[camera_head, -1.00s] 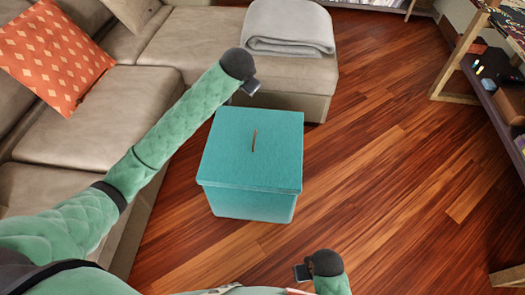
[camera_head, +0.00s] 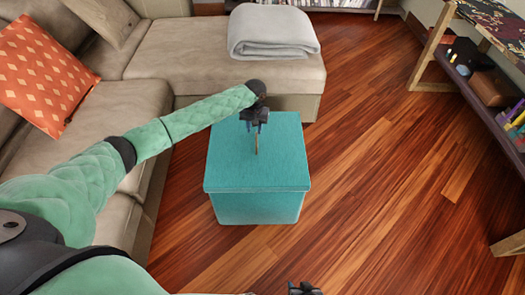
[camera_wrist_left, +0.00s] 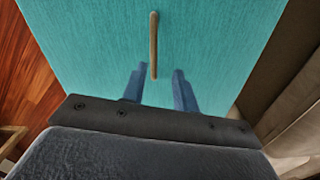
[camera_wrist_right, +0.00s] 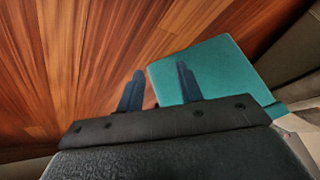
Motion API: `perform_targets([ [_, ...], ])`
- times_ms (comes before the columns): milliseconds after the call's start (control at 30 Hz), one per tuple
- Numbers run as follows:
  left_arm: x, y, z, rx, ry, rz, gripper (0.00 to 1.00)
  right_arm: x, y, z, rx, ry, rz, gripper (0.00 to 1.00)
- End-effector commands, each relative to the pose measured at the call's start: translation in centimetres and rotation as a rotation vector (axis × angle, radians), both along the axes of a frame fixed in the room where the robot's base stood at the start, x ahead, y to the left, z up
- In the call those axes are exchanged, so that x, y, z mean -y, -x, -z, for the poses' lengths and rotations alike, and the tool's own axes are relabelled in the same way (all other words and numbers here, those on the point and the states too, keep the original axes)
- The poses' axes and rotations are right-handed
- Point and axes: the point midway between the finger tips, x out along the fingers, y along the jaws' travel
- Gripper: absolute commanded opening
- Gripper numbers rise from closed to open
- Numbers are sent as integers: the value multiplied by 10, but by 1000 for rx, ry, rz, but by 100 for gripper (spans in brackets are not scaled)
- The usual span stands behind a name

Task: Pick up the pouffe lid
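The teal pouffe lid (camera_head: 228,160) lies flat on the square teal pouffe (camera_head: 258,208) in the middle of the head view. A thin brown handle (camera_wrist_left: 153,45) stands on the middle of the lid. My left gripper (camera_head: 254,128) is over the lid, fingers pointing down, close to the handle. In the left wrist view its two fingers (camera_wrist_left: 160,92) are apart, with the handle's near end between or just past them; contact cannot be told. My right gripper (camera_wrist_right: 157,82) is open and empty, beside the pouffe, which shows in the right wrist view (camera_wrist_right: 215,72).
A beige sofa (camera_head: 180,60) lines the left and back, with an orange cushion (camera_head: 45,75) and a folded grey blanket (camera_head: 270,32) on it. A wooden shelf (camera_head: 480,85) with items stands at the right. The wooden floor (camera_head: 390,190) right of the pouffe is clear.

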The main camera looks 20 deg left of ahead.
Motion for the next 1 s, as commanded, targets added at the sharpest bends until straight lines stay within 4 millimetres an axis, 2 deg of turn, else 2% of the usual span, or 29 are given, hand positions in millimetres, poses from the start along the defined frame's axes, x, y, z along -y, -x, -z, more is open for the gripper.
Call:
perform_targets([
  [133,7,1,-1,0,30,-122,29,-2,-16,-12,96,-27,22,36],
  [367,7,0,4,4,30,-200,29,-2,-19,-13,112,-31,25,36],
  [767,8,0,36,5,30,-198,29,-2,-19,-10,111,-31,26,36],
  [1000,9,1,69,4,29,-197,29,-2,-19,-7,112,-31,26,36],
])
